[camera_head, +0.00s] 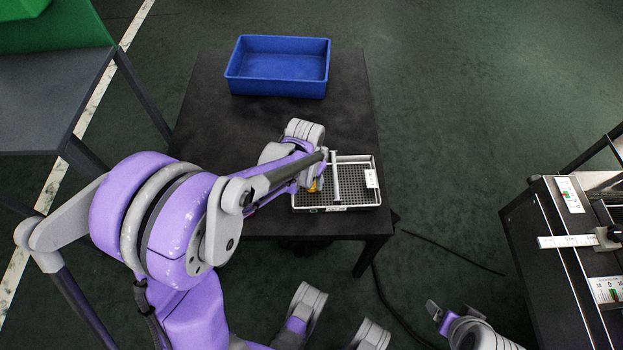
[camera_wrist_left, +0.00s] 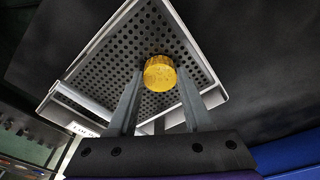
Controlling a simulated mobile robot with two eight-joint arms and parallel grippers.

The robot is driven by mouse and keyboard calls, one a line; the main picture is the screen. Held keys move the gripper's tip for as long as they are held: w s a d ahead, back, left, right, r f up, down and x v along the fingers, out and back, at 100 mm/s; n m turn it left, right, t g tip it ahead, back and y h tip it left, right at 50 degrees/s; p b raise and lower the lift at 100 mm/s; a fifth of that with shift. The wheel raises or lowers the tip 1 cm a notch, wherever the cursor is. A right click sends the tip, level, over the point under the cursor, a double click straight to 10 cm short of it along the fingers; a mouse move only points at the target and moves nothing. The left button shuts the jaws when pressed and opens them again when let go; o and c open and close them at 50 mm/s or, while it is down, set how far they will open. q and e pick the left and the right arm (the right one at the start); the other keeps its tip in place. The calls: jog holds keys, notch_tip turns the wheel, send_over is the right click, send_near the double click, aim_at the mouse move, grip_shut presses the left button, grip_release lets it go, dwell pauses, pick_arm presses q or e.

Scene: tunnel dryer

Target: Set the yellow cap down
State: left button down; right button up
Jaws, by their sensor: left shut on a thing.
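The yellow cap (camera_wrist_left: 160,73) is held between the two fingers of my left gripper (camera_wrist_left: 159,85) in the left wrist view. In the head view only a small part of the cap (camera_head: 313,187) shows beside my left gripper (camera_head: 316,184). A light-rimmed tray with a dark perforated floor (camera_head: 352,206) lies under the gripper on the black table; its floor (camera_wrist_left: 120,60) fills the background behind the cap in the wrist view. I cannot tell whether the cap touches the tray floor. My right gripper (camera_head: 438,312) shows partly at the lower right, away from the table; its opening is unclear.
A pale bar (camera_head: 335,178) crosses the tray, close to the gripper. An empty blue bin (camera_head: 277,87) stands at the back of the black table (camera_head: 220,130). A dark bench with scales (camera_head: 550,215) is at the right. Cables lie on the floor between.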

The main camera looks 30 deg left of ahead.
aim_at(309, 187)
pick_arm(q)
jog(key=shift+f, duration=0.2)
jog(key=shift+c, duration=1.6)
grip_release()
jog(key=shift+r, duration=0.6)
notch_tip(309, 187, up, 11)
jog(key=s+p, duration=0.2)
jog(key=p, duration=0.2)
jog(key=s+d+t, duration=0.1)
jog(key=s+d, duration=0.2)
jog(key=s, duration=0.4)
jog(key=s+d+r+t, duration=0.1)
jog(key=s+d+t, duration=0.1)
jog(key=s, duration=0.6)
jog(key=shift+s+d, duration=0.15)
jog(key=shift+d, duration=0.75)
